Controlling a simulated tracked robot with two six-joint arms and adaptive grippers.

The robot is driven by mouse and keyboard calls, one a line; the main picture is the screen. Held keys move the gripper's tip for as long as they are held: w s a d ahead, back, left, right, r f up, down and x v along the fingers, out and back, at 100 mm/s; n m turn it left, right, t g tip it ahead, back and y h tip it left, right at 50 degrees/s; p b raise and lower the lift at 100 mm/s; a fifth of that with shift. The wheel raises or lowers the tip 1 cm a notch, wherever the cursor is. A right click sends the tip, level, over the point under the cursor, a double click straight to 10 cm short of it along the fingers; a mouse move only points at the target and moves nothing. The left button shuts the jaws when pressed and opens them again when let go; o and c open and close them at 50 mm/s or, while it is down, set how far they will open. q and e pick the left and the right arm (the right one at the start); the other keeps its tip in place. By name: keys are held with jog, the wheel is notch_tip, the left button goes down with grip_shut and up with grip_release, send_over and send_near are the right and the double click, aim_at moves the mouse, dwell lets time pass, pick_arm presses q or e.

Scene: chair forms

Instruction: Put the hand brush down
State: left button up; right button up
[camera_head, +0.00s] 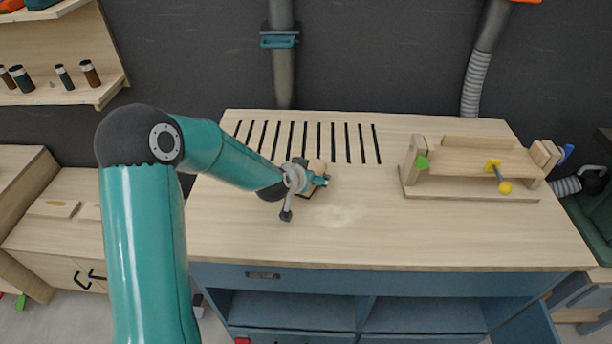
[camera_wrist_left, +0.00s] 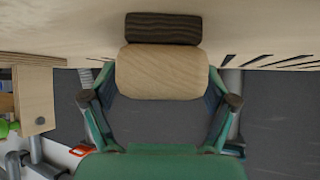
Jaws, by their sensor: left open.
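The hand brush has a pale wooden body (camera_head: 317,167) and sits on the workbench top (camera_head: 240,225), just in front of the dark slots. In the left wrist view, its wooden body (camera_wrist_left: 163,72) lies between my fingers, and its dark bristles (camera_wrist_left: 163,27) meet the bench surface. My left gripper (camera_head: 304,194) is open around the brush, one finger on each side. I cannot tell whether the fingers touch the wood. In the head view the gripper hides part of the brush. My right gripper is not in view.
A pale dusty patch (camera_head: 335,214) lies right of the gripper. A wooden rack with a green knob and a yellow handle (camera_head: 470,165) stands at the bench's right. Grey duct pipes (camera_head: 283,60) rise behind. The bench's front half is clear.

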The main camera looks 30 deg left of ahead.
pick_arm(q)
jog(key=shift+c, duration=0.3)
jog(key=c, duration=1.3)
jog(key=shift+r, duration=0.25)
